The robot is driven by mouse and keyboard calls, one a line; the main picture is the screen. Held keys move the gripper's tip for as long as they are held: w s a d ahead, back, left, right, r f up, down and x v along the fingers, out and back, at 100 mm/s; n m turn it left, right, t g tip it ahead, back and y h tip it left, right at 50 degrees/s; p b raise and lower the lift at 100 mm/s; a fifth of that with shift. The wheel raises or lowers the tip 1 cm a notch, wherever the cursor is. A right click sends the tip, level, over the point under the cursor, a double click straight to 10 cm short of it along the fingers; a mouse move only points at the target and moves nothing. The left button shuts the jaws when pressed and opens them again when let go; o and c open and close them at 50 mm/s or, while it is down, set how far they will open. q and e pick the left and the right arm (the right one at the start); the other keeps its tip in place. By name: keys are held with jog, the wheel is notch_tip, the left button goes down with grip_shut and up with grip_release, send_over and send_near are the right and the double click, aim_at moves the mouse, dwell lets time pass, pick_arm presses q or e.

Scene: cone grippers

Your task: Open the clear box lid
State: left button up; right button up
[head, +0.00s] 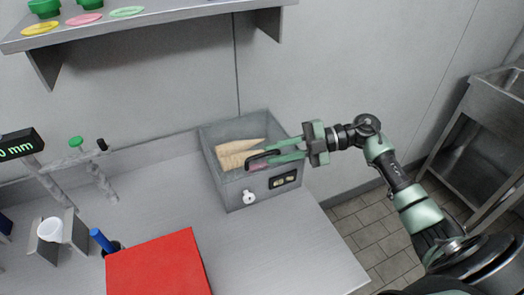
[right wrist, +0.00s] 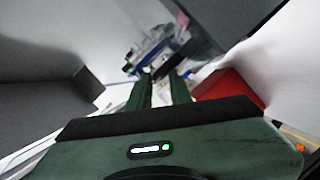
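The clear box (head: 233,192) stands at the right part of the counter, grey and see-through, with tan cones (head: 240,147) inside. A black bar handle (head: 262,155) shows at its top. I cannot make out the lid's clear panel or whether it is raised. My right gripper (head: 271,154) reaches in from the right over the box, its green fingers apart at the handle. In the right wrist view the fingers (right wrist: 161,75) are also apart with a gap between them. I cannot tell if they touch the handle. My left gripper is not in view.
A red box (head: 158,265) stands at the front of the counter. A cup holder with a white cup (head: 49,229) and a display (head: 18,146) are at the left. A shelf (head: 150,22) overhangs the back. A metal rack (head: 490,120) stands at the right.

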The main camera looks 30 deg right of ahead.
jog(key=x, duration=0.2)
jog(key=shift+w+a, duration=0.1)
jog(key=shift+a, duration=0.2)
jog(key=shift+w+a+p, duration=0.15)
jog(key=shift+a+p, duration=0.15)
jog(key=shift+f, duration=0.15)
grip_shut()
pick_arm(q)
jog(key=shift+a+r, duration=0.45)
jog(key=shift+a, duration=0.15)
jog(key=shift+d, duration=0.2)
